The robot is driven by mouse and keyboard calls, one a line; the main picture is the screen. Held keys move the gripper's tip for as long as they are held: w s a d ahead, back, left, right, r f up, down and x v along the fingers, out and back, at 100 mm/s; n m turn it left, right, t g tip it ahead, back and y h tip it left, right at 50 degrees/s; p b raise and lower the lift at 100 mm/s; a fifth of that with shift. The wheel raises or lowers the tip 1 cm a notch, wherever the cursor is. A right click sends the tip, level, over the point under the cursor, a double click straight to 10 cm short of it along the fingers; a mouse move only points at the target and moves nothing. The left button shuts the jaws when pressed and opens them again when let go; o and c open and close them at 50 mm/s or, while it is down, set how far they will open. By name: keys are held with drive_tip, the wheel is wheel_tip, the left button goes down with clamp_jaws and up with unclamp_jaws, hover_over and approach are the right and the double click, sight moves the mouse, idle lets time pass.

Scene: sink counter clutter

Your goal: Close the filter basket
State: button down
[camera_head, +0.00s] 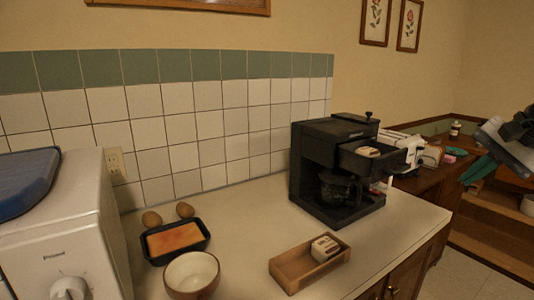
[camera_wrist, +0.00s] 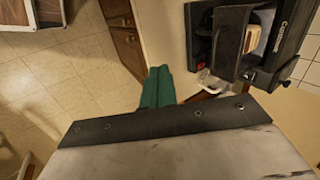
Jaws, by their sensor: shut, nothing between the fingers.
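The black coffee maker (camera_head: 308,165) stands at the right end of the counter. Its filter basket (camera_head: 385,162) is slid out to the right like a drawer, with a small tan-and-white item (camera_head: 368,151) in it. In the wrist view the coffee maker (camera_wrist: 290,40) is at the upper right, with the basket (camera_wrist: 229,40) out to its left. My gripper (camera_head: 474,172) is at the right edge of the head view, right of the basket and apart from it. Its green fingers (camera_wrist: 157,86) are together and empty.
A glass carafe (camera_head: 336,187) sits under the basket. A white appliance (camera_head: 400,139) stands behind the basket. Floor is open below my gripper.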

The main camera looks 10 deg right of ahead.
wheel_tip(320, 180, up, 4)
drive_tip(key=w+d+t, duration=0.2)
drive_tip(key=w, duration=0.1)
drive_tip(key=w+a+f, duration=0.3)
drive_tip(key=w+f, duration=0.4)
drive_tip(key=w, duration=0.3)
drive_tip(key=shift+a+f+m, duration=0.25)
drive_tip(key=shift+a+m, duration=0.15)
drive_tip(key=shift+d, duration=0.1)
